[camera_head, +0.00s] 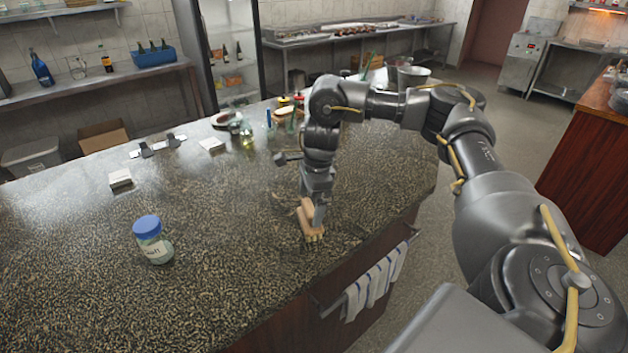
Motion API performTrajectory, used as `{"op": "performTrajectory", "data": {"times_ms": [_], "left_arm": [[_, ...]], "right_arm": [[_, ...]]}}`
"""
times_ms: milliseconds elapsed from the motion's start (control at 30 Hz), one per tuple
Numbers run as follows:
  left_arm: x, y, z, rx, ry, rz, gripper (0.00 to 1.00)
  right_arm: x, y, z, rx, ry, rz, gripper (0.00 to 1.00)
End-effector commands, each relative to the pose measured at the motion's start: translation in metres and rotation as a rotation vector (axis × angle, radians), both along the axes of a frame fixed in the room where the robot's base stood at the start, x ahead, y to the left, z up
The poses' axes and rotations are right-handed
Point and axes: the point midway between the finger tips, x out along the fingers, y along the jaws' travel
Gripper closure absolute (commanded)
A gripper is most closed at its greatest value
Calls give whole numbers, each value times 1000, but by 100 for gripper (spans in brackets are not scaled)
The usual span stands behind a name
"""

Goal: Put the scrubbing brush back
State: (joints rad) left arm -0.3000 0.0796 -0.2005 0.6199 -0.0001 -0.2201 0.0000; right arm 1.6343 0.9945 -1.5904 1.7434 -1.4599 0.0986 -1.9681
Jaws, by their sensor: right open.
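The scrubbing brush (306,222), with a pale wooden body and light bristles, rests on the dark speckled counter (225,255) near its front edge. My right gripper (318,218) points down right at the brush, with a finger in front of its right side. The jaws are open, and part of the brush is hidden behind them. I cannot tell whether a finger touches it. My left gripper is not in view.
A jar with a blue lid (152,240) stands on the counter at left. A small white box (120,179) and bottles and dishes lie farther back. Striped towels (375,283) hang on a rail below the front edge. The counter between jar and brush is clear.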

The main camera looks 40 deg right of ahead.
Motion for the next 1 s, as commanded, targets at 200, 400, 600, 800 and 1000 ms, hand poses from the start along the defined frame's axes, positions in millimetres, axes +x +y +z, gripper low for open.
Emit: {"op": "performTrajectory", "data": {"times_ms": [200,400,600,800,1000], "left_arm": [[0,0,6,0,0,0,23],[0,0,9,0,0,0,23],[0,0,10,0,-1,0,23],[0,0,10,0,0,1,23],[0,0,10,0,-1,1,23]], "right_arm": [[-2,-6,44,-1,-4,0,0],[-4,-9,68,0,-1,1,0],[-5,-10,76,0,1,0,0],[-5,-11,76,1,2,0,0],[-5,-11,76,0,1,0,0]]}}
